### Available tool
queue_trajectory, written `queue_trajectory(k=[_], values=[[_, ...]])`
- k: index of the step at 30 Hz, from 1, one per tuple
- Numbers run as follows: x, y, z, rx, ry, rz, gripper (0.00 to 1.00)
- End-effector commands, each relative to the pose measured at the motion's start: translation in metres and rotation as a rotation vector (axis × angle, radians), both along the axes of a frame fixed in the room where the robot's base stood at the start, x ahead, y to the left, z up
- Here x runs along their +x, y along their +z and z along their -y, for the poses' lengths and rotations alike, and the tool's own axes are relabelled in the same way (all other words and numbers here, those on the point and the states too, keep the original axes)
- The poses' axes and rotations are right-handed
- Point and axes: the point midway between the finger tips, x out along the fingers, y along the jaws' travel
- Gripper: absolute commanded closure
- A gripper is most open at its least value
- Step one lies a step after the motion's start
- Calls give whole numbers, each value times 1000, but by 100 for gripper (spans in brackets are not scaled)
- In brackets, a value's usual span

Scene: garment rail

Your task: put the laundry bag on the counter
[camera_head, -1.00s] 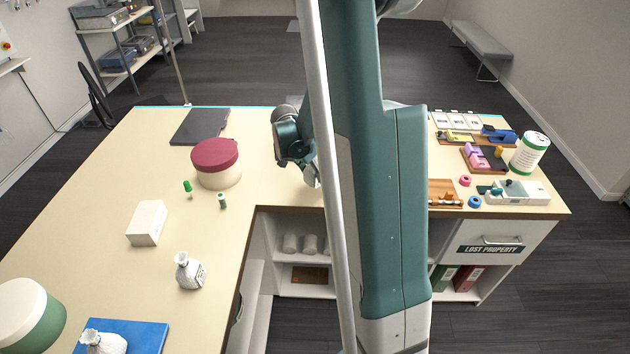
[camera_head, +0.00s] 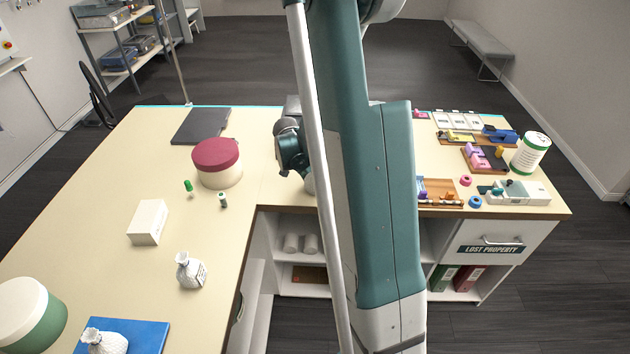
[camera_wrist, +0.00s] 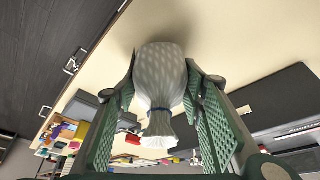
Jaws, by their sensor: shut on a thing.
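The laundry bag (camera_wrist: 160,75) is pale grey-white, with a dark blue tie and a frayed white top. It fills the middle of the wrist view, with the cream counter behind it. My gripper (camera_wrist: 163,95) has its green fingers on both sides of the bag and is shut on it. Whether the bag touches the counter cannot be told. In the head view the counter (camera_head: 100,220) is a cream L-shaped top. My wrist shows above its back part; my arm hides the fingers and most or all of the held bag.
A red-lidded round box (camera_head: 217,165), a dark flat slab (camera_head: 201,127) and a white box (camera_head: 148,222) stand on the left counter. A white patterned bag (camera_head: 190,270) stands farther forward, another (camera_head: 104,342) on a blue mat. Trays (camera_head: 485,158) and a canister (camera_head: 531,153) crowd the right end.

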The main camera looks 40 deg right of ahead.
Motion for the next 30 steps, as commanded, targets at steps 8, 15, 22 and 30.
queue_trajectory(k=[8, 15, 22, 30], values=[[0, -5, 0, 0, 0, 0, 76], [0, -7, 0, 0, 0, 0, 76], [0, -8, 0, 0, 0, 0, 45], [0, -8, 0, 0, 0, 0, 45]])
